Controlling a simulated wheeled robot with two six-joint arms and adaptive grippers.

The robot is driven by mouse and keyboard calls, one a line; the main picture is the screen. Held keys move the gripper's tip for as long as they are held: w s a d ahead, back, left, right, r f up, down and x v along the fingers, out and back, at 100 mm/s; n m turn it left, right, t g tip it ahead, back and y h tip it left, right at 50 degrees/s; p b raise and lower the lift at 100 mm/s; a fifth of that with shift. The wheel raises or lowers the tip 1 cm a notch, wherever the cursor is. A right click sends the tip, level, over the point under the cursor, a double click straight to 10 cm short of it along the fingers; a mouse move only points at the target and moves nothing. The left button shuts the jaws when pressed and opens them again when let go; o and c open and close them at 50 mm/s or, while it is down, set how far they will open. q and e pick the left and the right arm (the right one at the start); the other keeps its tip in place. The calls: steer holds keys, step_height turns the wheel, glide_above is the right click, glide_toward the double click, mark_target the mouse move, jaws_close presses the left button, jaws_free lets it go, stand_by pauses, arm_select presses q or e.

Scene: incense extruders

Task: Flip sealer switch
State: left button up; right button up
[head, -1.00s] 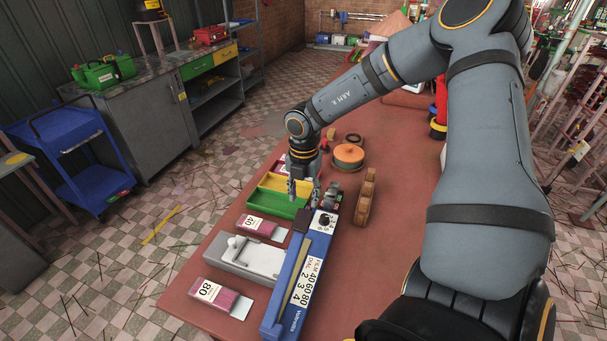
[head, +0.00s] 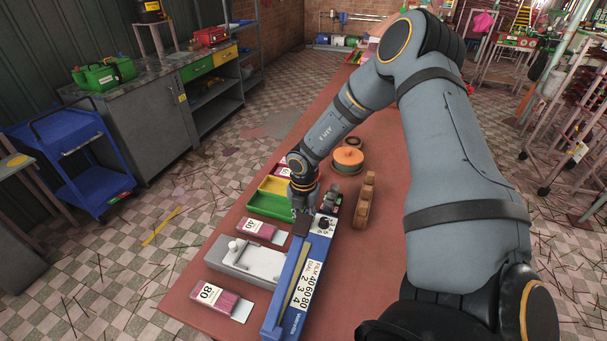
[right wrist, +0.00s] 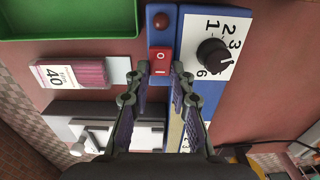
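The long blue sealer (head: 319,243) lies on the red-brown table with its switch end away from me. Its red rocker switch (right wrist: 160,62), marked 0 and I, shows in the right wrist view beside a black dial (right wrist: 212,56) on a white numbered plate. My right gripper (head: 303,208) is over the far end of the sealer, pointing down. In the right wrist view its fingertips (right wrist: 160,70) are apart, one on each side of the switch, with nothing held. I cannot tell whether they touch it. My left gripper is not in view.
A green bin (head: 270,205) and a yellow bin (head: 273,185) stand just beyond the gripper. Packs marked 40 (head: 256,228) and 80 (head: 213,294) and a grey-white device (head: 245,262) lie left of the sealer. A wooden rack (head: 365,203) stands to the right.

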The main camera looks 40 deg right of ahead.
jaws_close()
steer(key=y+b, duration=0.1)
steer(key=b, duration=0.2)
steer(key=g+y+b, duration=0.1)
steer(key=b, duration=0.2)
steer(key=shift+w+d+f+b, duration=0.2)
steer(key=shift+d+f+b, duration=0.1)
steer(key=shift+d, duration=0.1)
steer(key=r+y+p, duration=0.1)
steer(key=p, duration=0.2)
steer(key=shift+s+r+g, duration=0.1)
steer(key=shift+r+g, duration=0.3)
steer(key=p, duration=0.3)
steer(key=shift+d+f+y, duration=0.15)
steer(key=shift+y, duration=0.25)
steer(key=shift+f+p, duration=0.1)
steer(key=shift+p, duration=0.35)
steer(key=shift+w+f, duration=0.2)
